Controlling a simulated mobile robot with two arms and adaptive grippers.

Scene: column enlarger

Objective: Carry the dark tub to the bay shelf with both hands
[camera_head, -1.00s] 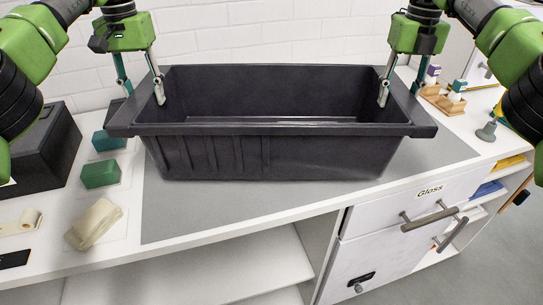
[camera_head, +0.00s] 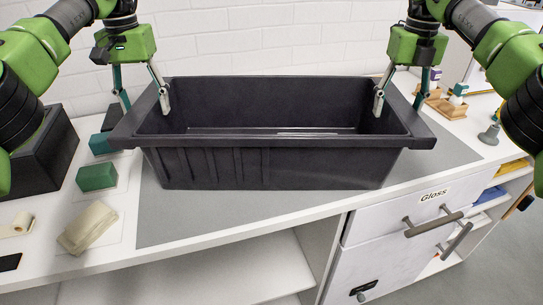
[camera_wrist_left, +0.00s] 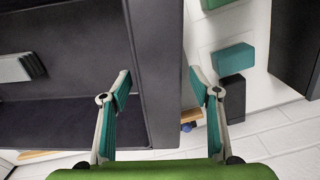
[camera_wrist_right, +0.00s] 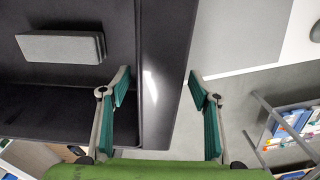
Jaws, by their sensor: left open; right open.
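The dark tub (camera_head: 270,165) stands upright on a grey mat (camera_head: 200,215) on the white counter. It also shows in the left wrist view (camera_wrist_left: 60,40) and the right wrist view (camera_wrist_right: 165,50). My left gripper (camera_head: 141,95) is open, with one finger inside and one outside the tub's left rim. My right gripper (camera_head: 399,98) is open and straddles the right rim the same way. Both wrist views show gaps beside the rim. A grey block (camera_wrist_right: 62,47) lies inside the tub, nearly hidden in the head view. I cannot tell which shelf is the bay shelf.
Left of the tub are a dark box (camera_head: 45,155), green blocks (camera_head: 97,177) and a beige bundle (camera_head: 87,227). Small bottles in a wooden holder (camera_head: 447,104) stand at right. Below are an open shelf (camera_head: 200,280) and a drawer labelled Gloss (camera_head: 385,222).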

